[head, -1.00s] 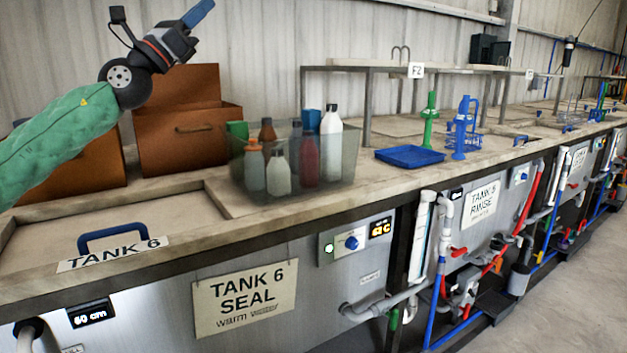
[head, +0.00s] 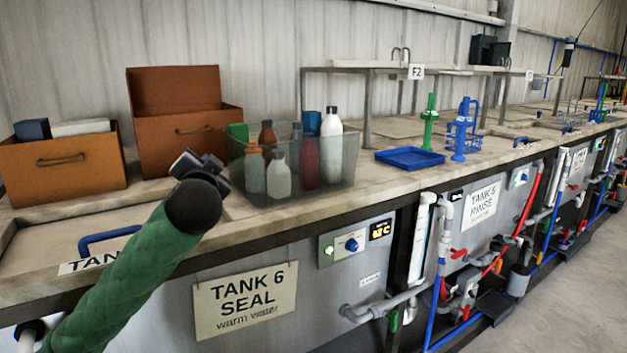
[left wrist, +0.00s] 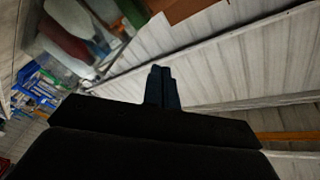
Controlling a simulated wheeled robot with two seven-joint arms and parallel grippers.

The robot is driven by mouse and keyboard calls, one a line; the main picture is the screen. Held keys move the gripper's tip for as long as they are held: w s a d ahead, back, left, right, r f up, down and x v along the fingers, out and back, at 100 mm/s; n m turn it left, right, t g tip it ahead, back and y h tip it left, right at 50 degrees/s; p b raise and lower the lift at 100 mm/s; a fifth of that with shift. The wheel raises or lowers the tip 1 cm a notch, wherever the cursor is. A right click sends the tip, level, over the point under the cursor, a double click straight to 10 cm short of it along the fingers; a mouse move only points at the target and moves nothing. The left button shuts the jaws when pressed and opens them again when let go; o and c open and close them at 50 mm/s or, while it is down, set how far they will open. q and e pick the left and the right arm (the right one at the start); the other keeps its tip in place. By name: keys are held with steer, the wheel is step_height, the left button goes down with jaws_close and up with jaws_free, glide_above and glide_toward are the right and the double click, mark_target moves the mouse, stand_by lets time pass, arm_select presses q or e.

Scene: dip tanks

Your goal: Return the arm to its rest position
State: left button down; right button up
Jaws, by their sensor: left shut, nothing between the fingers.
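My left arm comes in from the lower left of the head view in a green sleeve. Its wrist hangs in front of the counter edge above the Tank 6 front, near the brown open box. My left gripper (head: 196,160) points away from the camera and is mostly hidden behind the dark wrist. In the left wrist view its two fingers (left wrist: 162,88) are together with nothing between them. My right gripper is not in view.
A clear bin (head: 345,170) of several bottles stands right of the wrist. Brown boxes (head: 60,180) stand at the back left. A blue tray (head: 408,157) and a green stand (head: 429,122) are farther right. The Tank 6 lid handle (head: 108,237) is partly behind my arm.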

arm_select(q)
steer(key=s+d+f+n+g+h, duration=0.1)
steer(key=s+d+f+g+h, duration=0.3)
steer(key=f, duration=0.8)
steer(key=s+f+g+y, duration=0.1)
steer(key=s+f+g, duration=0.1)
steer(key=s+f, duration=0.65)
steer(key=s+d+f+n+g+h, duration=0.1)
steer(key=s+d+f+g+h, duration=0.15)
steer(key=f, duration=1.25)
steer(key=s+d+f+n+g+p, duration=0.1)
steer(key=s+f+g, duration=0.3)
steer(key=s+f, duration=0.8)
steer(key=s+d+f+n+g, duration=0.1)
steer(key=s+f+g, duration=0.2)
steer(key=s+f, duration=0.9)
steer(key=s, duration=0.6)
steer(key=shift+s+d+g+p, duration=0.2)
steer(key=shift+d+g+p, duration=0.1)
steer(key=shift+g+p, duration=0.05)
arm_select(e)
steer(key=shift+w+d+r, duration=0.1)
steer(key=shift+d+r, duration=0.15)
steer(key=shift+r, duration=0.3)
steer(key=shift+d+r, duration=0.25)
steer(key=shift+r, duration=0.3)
arm_select(q)
steer(key=shift+f+h, duration=0.1)
steer(key=shift+h, duration=0.15)
